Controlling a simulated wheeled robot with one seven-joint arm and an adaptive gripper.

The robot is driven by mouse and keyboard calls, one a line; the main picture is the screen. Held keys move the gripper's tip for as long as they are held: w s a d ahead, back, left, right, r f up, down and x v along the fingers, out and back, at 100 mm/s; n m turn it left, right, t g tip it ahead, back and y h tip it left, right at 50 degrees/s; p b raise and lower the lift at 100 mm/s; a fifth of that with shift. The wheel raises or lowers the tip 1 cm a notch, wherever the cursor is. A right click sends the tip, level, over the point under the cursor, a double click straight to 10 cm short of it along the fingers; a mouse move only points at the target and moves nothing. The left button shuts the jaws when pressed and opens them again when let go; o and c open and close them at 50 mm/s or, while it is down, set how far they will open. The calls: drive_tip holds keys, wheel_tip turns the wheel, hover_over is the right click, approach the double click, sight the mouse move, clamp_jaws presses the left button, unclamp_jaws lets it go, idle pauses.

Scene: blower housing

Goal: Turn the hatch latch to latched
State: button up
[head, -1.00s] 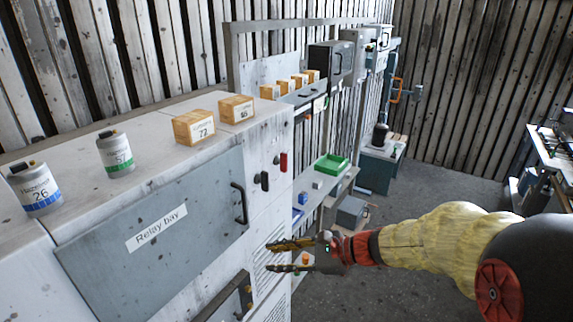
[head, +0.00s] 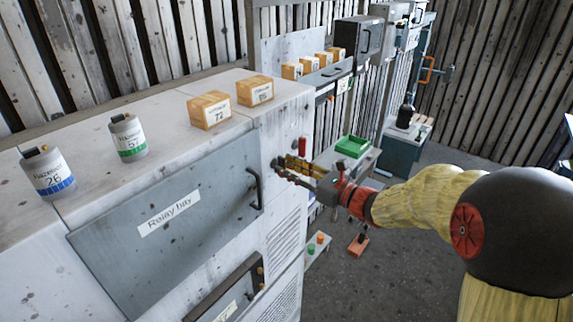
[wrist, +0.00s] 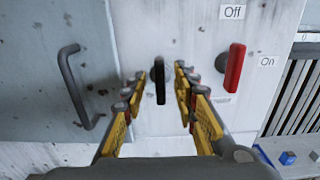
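The grey hatch (head: 165,235) labelled "Relay bay" looks closed on the cabinet front, with a dark bar handle (head: 257,188) at its right. In the wrist view a black upright lever (wrist: 159,82), which looks like the hatch latch, is on the panel right of the hatch handle (wrist: 76,88). My gripper (head: 280,168) is at that panel, open, its yellow and grey fingers on either side of the lever. I cannot tell whether either finger touches it. In the head view the gripper hides the lever.
A red lever (wrist: 234,68) with "Off" and "On" labels is close to the right finger. Orange boxes (head: 209,110) and canisters (head: 127,137) stand on the cabinet top. A green tray (head: 352,147) is on a shelf beyond.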

drive_tip(key=shift+w+a, duration=0.35)
drive_tip(key=shift+a, duration=0.05)
clamp_jaws()
idle(0.4)
